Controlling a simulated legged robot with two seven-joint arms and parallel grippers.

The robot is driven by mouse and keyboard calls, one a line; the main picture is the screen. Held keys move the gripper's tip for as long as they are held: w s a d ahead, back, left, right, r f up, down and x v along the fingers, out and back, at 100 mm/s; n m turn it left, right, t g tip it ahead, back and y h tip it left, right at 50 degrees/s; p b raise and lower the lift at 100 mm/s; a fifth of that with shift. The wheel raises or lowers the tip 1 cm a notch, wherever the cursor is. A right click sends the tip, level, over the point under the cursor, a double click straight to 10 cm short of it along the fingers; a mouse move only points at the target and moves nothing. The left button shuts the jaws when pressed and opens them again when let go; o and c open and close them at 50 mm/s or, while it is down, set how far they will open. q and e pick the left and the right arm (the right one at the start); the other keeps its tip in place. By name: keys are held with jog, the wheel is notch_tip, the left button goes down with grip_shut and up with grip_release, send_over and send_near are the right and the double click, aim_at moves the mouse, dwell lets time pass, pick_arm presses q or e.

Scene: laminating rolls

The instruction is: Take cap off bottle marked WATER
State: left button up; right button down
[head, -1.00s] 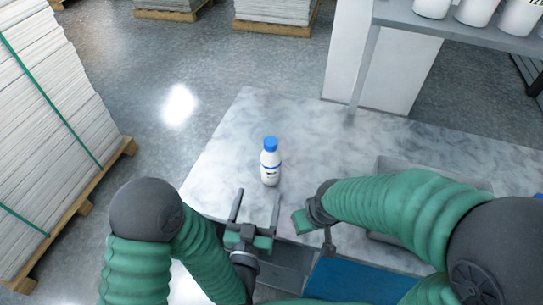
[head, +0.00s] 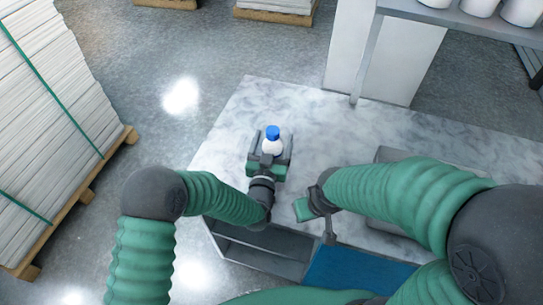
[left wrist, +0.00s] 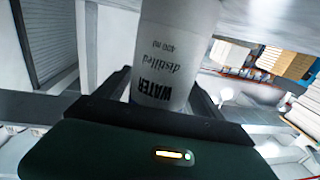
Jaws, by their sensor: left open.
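The white bottle (head: 272,147) with a blue cap (head: 272,131) stands upright on the marble-look table. In the left wrist view the bottle (left wrist: 166,50) appears upside down, and its label reads WATER, distilled, 400 ml. My left gripper (head: 271,144) is open, with one finger on each side of the bottle's body, below the cap. In the left wrist view a gap shows between the bottle and at least the right finger. The cap is on the bottle and is out of the left wrist view. My right gripper (head: 304,208) is low over the table's front, right of my left gripper; its jaws are unclear.
The marble table (head: 330,130) is clear around the bottle. A grey tray (head: 262,252) and a blue surface (head: 355,272) lie at the near edge. A grey shelf (head: 455,18) with white containers stands at the back right. Pallets of stacked sheets (head: 45,130) stand left.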

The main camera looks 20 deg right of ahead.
aim_at(275, 131)
pick_arm(q)
jog(key=shift+s+d, duration=0.1)
jog(key=shift+d, duration=0.05)
pick_arm(e)
jog(key=shift+d, duration=0.1)
pick_arm(q)
jog(key=shift+d, duration=0.15)
jog(key=c, duration=0.5)
pick_arm(e)
jog(key=shift+d, duration=0.2)
pick_arm(q)
grip_shut()
pick_arm(e)
jog(key=shift+a, duration=0.1)
pick_arm(q)
jog(key=shift+r, duration=0.15)
